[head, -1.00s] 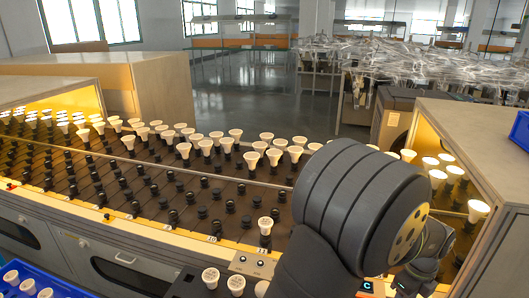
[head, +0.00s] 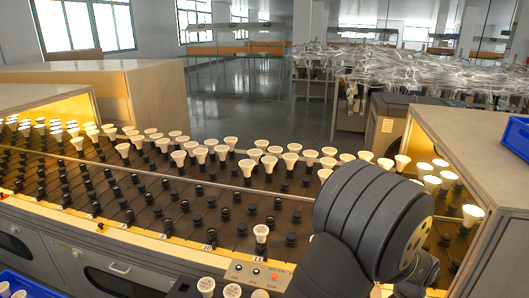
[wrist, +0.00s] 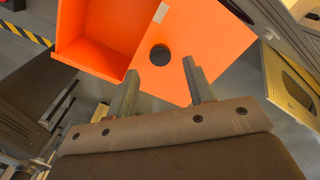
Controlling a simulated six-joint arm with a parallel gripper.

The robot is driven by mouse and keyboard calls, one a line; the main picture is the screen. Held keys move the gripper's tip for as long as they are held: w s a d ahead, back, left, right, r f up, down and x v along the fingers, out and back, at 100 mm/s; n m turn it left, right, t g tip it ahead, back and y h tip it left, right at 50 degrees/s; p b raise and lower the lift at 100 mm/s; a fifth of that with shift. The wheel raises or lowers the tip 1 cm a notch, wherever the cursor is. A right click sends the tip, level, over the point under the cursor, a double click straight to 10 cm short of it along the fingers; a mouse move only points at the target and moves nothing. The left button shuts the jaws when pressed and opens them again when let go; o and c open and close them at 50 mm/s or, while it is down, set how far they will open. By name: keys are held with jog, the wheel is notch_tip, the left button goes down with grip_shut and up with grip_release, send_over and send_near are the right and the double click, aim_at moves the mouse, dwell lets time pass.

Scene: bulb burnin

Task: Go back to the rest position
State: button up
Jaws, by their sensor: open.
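My gripper (wrist: 164,92) shows in the wrist view with its two fingers spread apart and nothing between them. Beyond the fingertips is an orange box (wrist: 95,58) with an open compartment and a flat orange panel with a round dark hole. The fingers overlap the panel in the picture; I cannot tell the distance. In the head view my dark arm fills the lower right and the gripper itself is hidden behind or below it.
A rack (head: 150,215) with rows of dark sockets and several white bulbs (head: 229,142) runs across the head view. A lit wooden housing (head: 470,140) stands at the right, with a blue bin (head: 516,135) on top. Another blue tray (head: 20,284) is at the lower left.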

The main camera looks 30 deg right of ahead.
notch_tip(320, 180, down, 4)
jog(key=shift+r, duration=0.15)
jog(key=w+a, duration=0.8)
notch_tip(320, 180, up, 19)
jog(key=n, duration=0.3)
jog(key=shift+s+d+f, duration=0.2)
jog(key=shift+s+d, duration=0.1)
jog(key=shift+d, duration=0.05)
notch_tip(320, 180, down, 15)
jog(key=w+a+m, duration=0.1)
jog(key=m, duration=0.2)
jog(key=shift+f, duration=0.15)
dwell(0.4)
